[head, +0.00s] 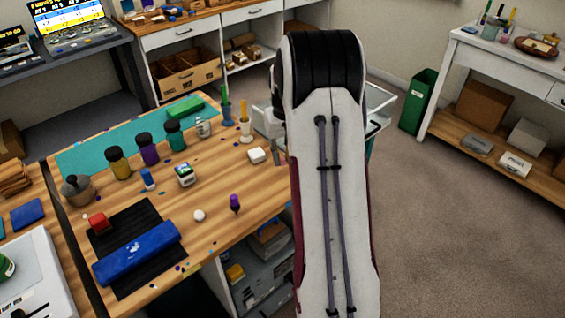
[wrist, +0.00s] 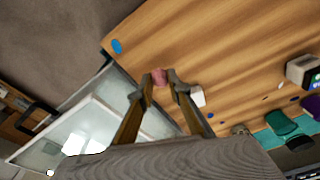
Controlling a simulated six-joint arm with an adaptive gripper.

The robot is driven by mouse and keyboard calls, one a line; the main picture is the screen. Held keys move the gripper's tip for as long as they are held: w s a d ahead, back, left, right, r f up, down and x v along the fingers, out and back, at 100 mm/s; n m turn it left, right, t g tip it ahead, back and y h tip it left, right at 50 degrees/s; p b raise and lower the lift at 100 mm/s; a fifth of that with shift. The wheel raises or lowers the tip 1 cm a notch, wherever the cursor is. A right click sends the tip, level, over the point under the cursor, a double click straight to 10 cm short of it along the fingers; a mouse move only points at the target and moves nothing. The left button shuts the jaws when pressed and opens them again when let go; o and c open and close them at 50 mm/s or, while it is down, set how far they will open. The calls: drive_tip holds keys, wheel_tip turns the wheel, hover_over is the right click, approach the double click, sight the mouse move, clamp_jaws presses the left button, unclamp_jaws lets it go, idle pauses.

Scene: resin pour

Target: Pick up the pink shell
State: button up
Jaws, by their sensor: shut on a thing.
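The pink shell (wrist: 159,76) is small and sits between my gripper's fingertips in the wrist view. My gripper (wrist: 159,78) is shut on it, with one finger at each side. Wood tabletop shows behind the shell; I cannot tell whether the shell touches it. In the head view my own arm fills the middle right and hides the shell and most of my gripper.
A white block (head: 257,155) lies on the wooden table (head: 225,185), also in the wrist view (wrist: 197,96). Several paint bottles, such as a purple one (head: 148,150), stand further left. A blue roll (head: 137,252) lies on a black mat. A white trolley (wrist: 95,120) adjoins the table.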

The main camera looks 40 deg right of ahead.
sight(283, 159)
drive_tip(key=shift+r, duration=3.15)
